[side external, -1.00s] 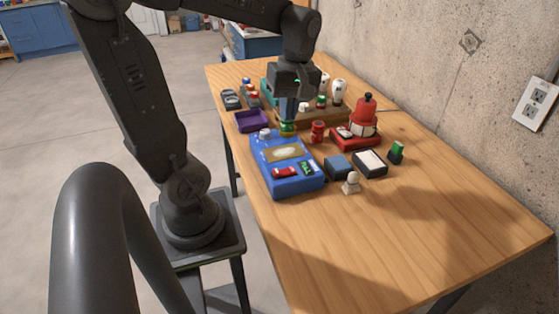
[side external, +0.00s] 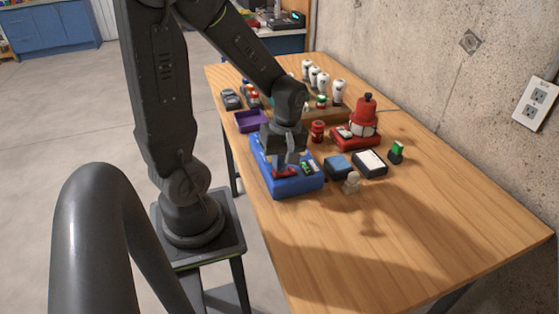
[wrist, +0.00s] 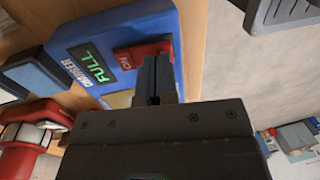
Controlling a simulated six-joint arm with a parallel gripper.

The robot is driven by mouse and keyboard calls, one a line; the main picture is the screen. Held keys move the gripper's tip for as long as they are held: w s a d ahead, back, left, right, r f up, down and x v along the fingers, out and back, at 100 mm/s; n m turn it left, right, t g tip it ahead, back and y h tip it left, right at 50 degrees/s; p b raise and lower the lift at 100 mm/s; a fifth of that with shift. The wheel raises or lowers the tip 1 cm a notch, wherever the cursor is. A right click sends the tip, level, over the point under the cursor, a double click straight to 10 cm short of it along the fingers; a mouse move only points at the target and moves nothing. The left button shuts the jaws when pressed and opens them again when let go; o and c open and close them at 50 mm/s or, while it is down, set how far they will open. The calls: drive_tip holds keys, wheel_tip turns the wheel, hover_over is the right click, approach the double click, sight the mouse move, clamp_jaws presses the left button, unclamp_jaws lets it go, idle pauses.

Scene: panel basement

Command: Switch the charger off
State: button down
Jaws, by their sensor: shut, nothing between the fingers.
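The charger (side external: 306,185) is a blue box on the wooden table. In the wrist view the charger (wrist: 88,22) carries the word CHARGER and a display (wrist: 93,66) reading FULL in green. Beside the display is a red rocker switch (wrist: 130,56) with ON visible on one end. The switch also shows in the side view (side external: 290,174). My gripper (side external: 279,167) is shut and empty, pointing down at the switch. In the wrist view its fingertips (wrist: 157,60) overlap the switch's other end; I cannot tell whether they touch it. My gripper and wrist hide part of the charger.
A red device (side external: 362,125) and a red can (side external: 317,131) stand behind. A purple tray (side external: 250,121) is at left. The front table is clear.

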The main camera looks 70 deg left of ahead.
drive_tip(key=shift+s+f, duration=0.15)
drive_tip(key=shift+f, duration=0.2)
idle(0.3)
drive_tip(key=shift+w+r, duration=0.3)
drive_tip(key=shift+w, duration=0.55)
wheel_tip(320, 180, up, 14)
drive_tip(key=s, duration=0.2)
drive_tip(key=shift+f, duration=0.1)
idle(0.3)
